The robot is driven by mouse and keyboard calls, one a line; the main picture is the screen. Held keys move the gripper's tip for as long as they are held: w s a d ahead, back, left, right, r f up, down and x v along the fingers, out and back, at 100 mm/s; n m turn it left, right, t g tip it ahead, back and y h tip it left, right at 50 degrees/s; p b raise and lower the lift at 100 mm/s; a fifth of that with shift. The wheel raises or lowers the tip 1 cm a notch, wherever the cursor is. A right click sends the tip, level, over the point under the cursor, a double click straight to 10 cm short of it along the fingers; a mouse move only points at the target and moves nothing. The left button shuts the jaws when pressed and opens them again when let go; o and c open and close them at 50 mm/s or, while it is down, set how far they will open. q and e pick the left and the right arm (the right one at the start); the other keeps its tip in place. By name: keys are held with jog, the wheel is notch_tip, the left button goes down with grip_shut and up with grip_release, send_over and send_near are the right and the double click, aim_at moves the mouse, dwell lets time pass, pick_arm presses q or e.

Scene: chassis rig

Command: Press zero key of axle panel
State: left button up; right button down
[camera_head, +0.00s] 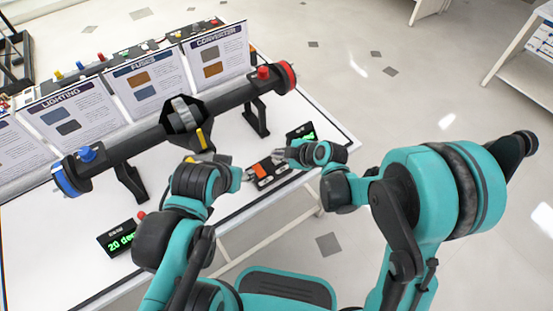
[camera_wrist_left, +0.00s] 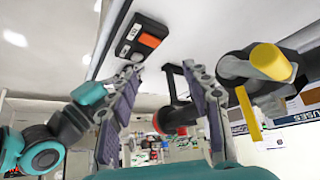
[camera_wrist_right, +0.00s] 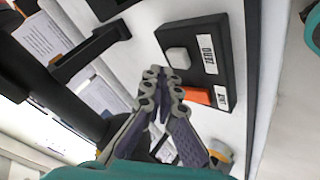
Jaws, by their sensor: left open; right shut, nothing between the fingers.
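The axle panel (camera_wrist_right: 223,75) is a black box with a pale grey key (camera_wrist_right: 178,57) beside the label ZERO and an orange key (camera_wrist_right: 197,96) beside a second label. In the head view the panel (camera_head: 268,172) lies near the table's front edge; it also shows in the left wrist view (camera_wrist_left: 143,38). My right gripper (camera_wrist_right: 163,75) is shut and empty, its tips close to the grey key; I cannot tell whether they touch. It also shows in the head view (camera_head: 281,155). My left gripper (camera_wrist_left: 162,72) is open and empty, beside the axle.
A black axle (camera_head: 150,132) with a blue end and a red end stands on supports above the white table (camera_head: 60,228). Display boxes (camera_head: 118,238) (camera_head: 301,132) sit near the front edge. Upright information cards (camera_head: 150,82) stand behind the axle.

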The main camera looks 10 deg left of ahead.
aim_at(278, 161)
jog(key=shift+f, duration=0.1)
dwell(0.4)
jog(key=shift+f+b, duration=0.35)
jog(key=shift+b, duration=0.15)
jog(key=shift+f+b, duration=0.45)
dwell(0.5)
jog(key=shift+r, duration=0.1)
jog(key=shift+r+p, duration=0.65)
jog(key=shift+r, duration=0.15)
jog(key=shift+r, duration=0.15)
notch_tip(278, 161, up, 5)
jog(key=p, duration=0.3)
jog(key=shift+p, duration=0.4)
dwell(0.5)
